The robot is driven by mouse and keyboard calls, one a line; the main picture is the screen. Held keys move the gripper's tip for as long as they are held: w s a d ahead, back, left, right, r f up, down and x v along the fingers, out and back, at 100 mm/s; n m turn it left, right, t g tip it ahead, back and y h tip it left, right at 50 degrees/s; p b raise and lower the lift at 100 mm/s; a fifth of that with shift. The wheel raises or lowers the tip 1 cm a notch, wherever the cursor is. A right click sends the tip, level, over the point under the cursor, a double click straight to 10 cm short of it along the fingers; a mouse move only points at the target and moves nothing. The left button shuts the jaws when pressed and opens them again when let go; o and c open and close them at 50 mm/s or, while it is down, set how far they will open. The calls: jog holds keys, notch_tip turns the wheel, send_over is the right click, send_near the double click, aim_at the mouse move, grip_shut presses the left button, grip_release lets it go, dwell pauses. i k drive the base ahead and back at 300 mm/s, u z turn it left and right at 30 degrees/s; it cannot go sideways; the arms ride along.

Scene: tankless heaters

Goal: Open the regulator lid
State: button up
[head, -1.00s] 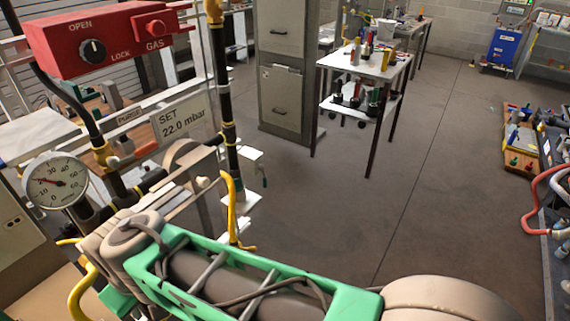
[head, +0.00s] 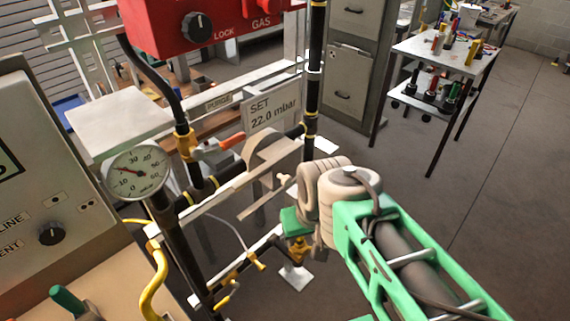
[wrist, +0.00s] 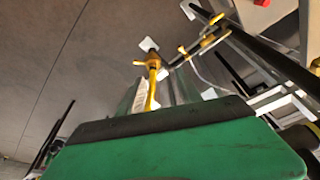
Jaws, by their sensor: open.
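The regulator (head: 268,150) looks like a rounded grey-brown body on the dark pipe, below the "SET 22.0 mbar" plate (head: 270,110). A small pale knob (head: 285,181) shows at its front. I cannot tell its lid apart from the body, and it looks closed. My gripper (head: 293,224) is a green part at the end of my beige and green arm, right of and below the regulator and apparently apart from it. Its fingertips are mostly hidden by my wrist. In the wrist view, a green gripper part with a dark edge (wrist: 165,122) fills the bottom, and nothing is visibly held.
A round pressure gauge (head: 138,172) stands on the pipe at left. A red gas box (head: 215,22) hangs above. Yellow-banded pipes (head: 312,90) and a yellow hose (head: 155,280) crowd the frame. A grey control panel (head: 45,190) is at far left. Open floor (head: 490,190) lies to the right.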

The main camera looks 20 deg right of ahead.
aim_at(283, 172)
jog(key=u, duration=0.1)
jog(key=k, duration=0.75)
jog(key=u, duration=0.85)
jog(key=i, duration=0.5)
